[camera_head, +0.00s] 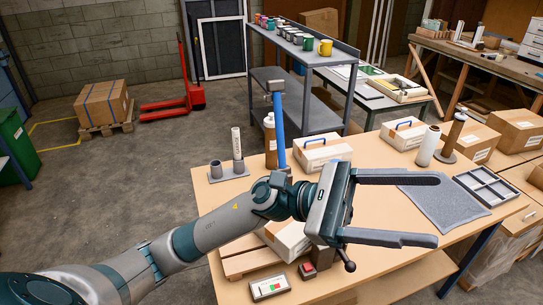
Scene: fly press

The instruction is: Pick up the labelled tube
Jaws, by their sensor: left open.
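A slim pale tube (237,143) with faint markings stands upright in a grey base at the back left of the table; it looks like the labelled tube, but I cannot read it. My left gripper (438,210) is open and empty over the table's right half, fingers pointing right, well apart from the pale tube. My left arm hides part of the table. My right gripper is out of view.
The wooden table (380,275) also holds a brown bottle (270,141), an upright blue bar (279,130), a white box with a blue handle (322,152), a grey mat (450,205) and a divided tray (487,186). A red button box (308,269) sits at the front.

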